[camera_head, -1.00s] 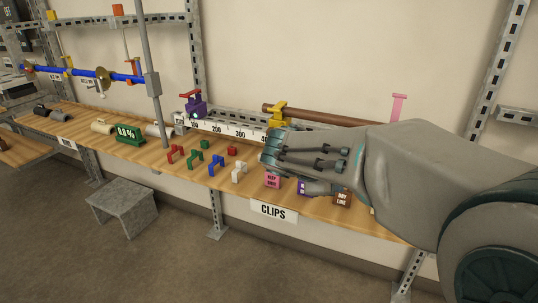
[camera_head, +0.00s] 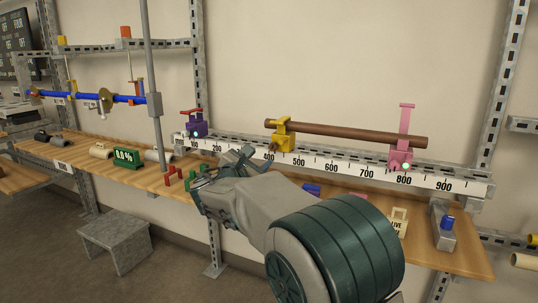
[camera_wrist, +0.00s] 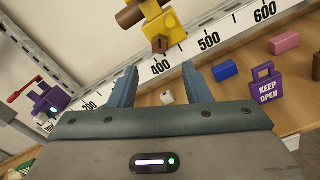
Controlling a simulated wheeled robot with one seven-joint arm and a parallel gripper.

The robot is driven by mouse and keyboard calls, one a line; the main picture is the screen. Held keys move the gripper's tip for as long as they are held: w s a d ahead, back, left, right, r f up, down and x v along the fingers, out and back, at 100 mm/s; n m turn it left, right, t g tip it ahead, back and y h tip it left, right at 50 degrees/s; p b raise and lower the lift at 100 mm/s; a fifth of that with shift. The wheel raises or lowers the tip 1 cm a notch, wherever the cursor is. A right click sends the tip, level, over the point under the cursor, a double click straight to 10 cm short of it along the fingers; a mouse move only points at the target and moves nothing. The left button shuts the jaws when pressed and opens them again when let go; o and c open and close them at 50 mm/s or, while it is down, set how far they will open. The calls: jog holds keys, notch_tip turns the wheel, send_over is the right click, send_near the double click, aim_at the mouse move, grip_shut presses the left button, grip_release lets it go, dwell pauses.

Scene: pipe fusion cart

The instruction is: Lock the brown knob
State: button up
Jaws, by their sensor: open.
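The brown knob (camera_head: 271,147) is a small stub low on the front of the yellow clamp (camera_head: 285,135), near the 400 mark of the white ruled rail. In the wrist view the brown knob (camera_wrist: 160,44) shows just above and between my fingertips, apart from them, under the yellow clamp (camera_wrist: 164,25). A brown pipe (camera_head: 345,133) runs from the yellow clamp to the pink clamp (camera_head: 401,158). My gripper (camera_head: 225,165) is open and empty, left of and below the knob in the head view. Its two fingers (camera_wrist: 160,72) stand apart in the wrist view.
A purple clamp (camera_head: 196,129) with a red handle sits at the rail's left end. Clips and a purple KEEP OPEN lock (camera_wrist: 266,85) lie on the wooden bench. A grey post (camera_head: 152,80) stands left of my gripper. A grey stool (camera_head: 115,235) is on the floor.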

aim_at(271, 149)
jog(key=x, duration=0.7)
jog(key=shift+w+d, duration=0.1)
jog(key=shift+w, duration=0.2)
jog(key=shift+f+b, duration=0.1)
jog(key=shift+b, duration=0.2)
grip_shut()
